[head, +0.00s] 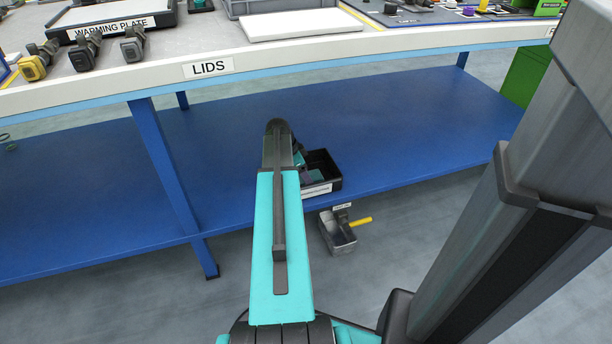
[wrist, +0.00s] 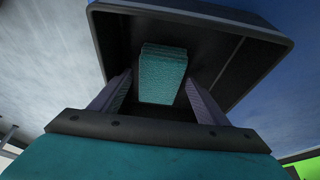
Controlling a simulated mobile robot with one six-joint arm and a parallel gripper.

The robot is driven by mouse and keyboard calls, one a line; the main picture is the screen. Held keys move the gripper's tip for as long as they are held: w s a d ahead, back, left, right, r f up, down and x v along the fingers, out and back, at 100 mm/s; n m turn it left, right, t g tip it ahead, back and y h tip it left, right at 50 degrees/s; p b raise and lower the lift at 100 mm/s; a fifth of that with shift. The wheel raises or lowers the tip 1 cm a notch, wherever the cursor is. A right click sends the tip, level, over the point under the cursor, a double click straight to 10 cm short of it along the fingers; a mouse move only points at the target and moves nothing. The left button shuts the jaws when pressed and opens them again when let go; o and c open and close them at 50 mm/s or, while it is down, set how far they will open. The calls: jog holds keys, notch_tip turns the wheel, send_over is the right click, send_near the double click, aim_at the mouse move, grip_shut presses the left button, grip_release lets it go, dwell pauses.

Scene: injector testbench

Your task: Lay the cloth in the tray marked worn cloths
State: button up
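A black tray (head: 338,181) sits on the blue lower shelf, near its front edge, with a white label too small to read. In the wrist view the tray (wrist: 262,62) lies right ahead of my gripper (wrist: 158,82). A folded teal cloth (wrist: 162,76) lies within the tray, between my two purple-grey fingers. Narrow gaps show between the cloth and both fingertips, so the gripper looks open around it. In the head view my arm hides much of the tray, and the cloth cannot be told apart from my gripper there.
A grey bin (head: 337,238) with a yellow-handled tool stands on the floor below the shelf. The bench top (head: 290,52) above carries a LIDS label, a white board (head: 300,25) and a warming plate (head: 115,18). A blue table leg (head: 167,165) stands left. The shelf is mostly clear.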

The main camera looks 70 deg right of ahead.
jog(key=p+v, duration=0.4)
jog(key=v, duration=0.8)
jog(key=shift+r, duration=0.15)
dwell(0.5)
jog(key=shift+s, duration=0.15)
